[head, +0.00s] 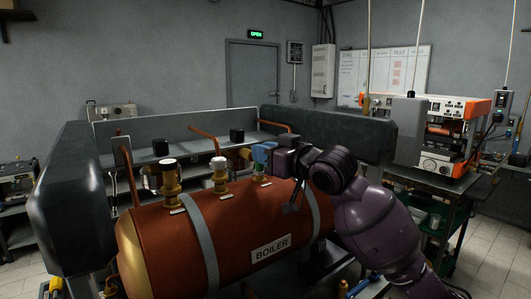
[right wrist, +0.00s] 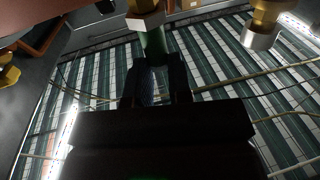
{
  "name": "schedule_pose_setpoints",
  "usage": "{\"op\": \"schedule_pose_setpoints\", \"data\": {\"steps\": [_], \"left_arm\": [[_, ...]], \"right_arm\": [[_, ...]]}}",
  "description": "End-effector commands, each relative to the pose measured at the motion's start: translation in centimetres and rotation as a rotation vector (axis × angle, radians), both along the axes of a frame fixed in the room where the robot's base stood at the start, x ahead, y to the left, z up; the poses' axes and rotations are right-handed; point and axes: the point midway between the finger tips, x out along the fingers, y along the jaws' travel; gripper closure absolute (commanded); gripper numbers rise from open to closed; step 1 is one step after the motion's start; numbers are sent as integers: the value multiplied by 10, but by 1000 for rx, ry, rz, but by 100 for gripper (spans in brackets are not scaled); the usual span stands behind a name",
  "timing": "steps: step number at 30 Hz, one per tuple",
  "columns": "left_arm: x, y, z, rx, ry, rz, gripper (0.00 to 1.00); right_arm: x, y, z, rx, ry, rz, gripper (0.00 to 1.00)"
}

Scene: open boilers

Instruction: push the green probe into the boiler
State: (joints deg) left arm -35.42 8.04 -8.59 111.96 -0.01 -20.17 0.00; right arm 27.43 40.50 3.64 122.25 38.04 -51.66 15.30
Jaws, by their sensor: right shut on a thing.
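The boiler (head: 190,245) is a copper-red drum with a "BOILER" label, lying across the lower middle of the head view. Brass fittings stand along its top: one with a white cap (head: 219,165) and another to its left (head: 171,185). My right gripper (head: 266,156) reaches in from the right above the boiler's top, by a blue part. In the right wrist view the green probe (right wrist: 154,44) shows between the fingers of my right gripper (right wrist: 156,64), which is shut on it. The probe's end meets a brass fitting (right wrist: 145,19); how deep it sits is hidden. My left gripper is not in view.
Dark rounded blocks stand at the left (head: 72,200) and behind the boiler at the right (head: 325,133). Copper pipes (head: 205,137) rise behind the boiler. A cart with an orange and white machine (head: 452,140) stands at the right. A second brass fitting (right wrist: 263,25) shows in the wrist view.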

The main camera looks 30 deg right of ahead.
Motion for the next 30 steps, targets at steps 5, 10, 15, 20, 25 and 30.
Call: {"op": "schedule_pose_setpoints", "data": {"steps": [5, 10, 15, 20, 25, 30], "left_arm": [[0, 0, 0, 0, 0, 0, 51], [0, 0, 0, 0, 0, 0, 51], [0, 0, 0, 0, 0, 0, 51], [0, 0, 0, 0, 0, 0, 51], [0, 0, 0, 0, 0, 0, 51], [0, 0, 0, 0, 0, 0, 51]], "right_arm": [[0, 0, 2, 1, -5, 0, 100], [0, 0, 2, 0, -5, -1, 100], [0, 0, 2, 0, -6, -1, 76], [0, 0, 2, 0, -4, 0, 52], [0, 0, 1, 0, -2, 0, 51], [0, 0, 1, 1, -2, 0, 51]]}}
